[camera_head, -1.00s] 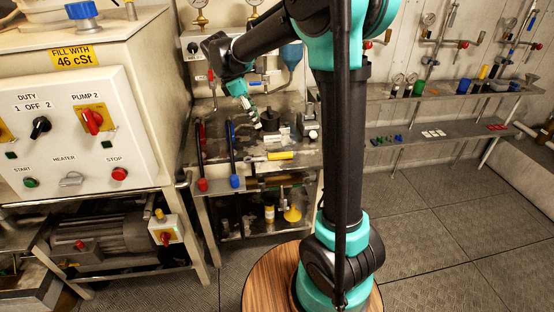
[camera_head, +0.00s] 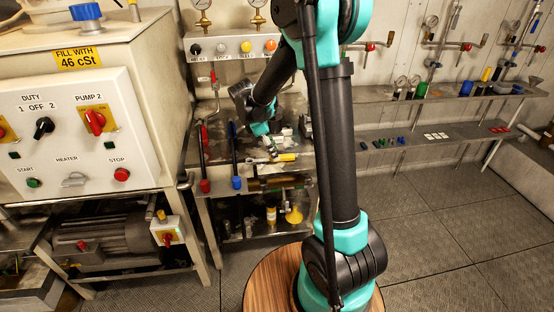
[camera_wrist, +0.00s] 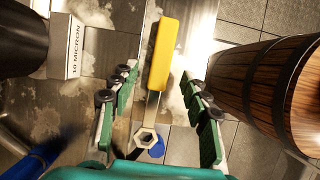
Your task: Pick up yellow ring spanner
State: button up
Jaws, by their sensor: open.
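The yellow ring spanner lies on the metal bench top. In the wrist view its yellow handle (camera_wrist: 162,52) points up and its bare metal ring end (camera_wrist: 146,139) points down. In the head view the yellow handle (camera_head: 287,157) shows just right of my gripper (camera_head: 274,148), and the ring end is hard to make out. In the wrist view my gripper (camera_wrist: 160,92) is open and empty, with green-padded fingers to the left and right of the spanner. I cannot tell how high the fingertips are above it.
A box marked "10 MICRON" (camera_wrist: 75,45) and a dark cylinder stand left of the spanner in the wrist view. The bench edge lies close right of the spanner.

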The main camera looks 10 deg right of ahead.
jog(key=shift+x, duration=1.05)
grip_shut()
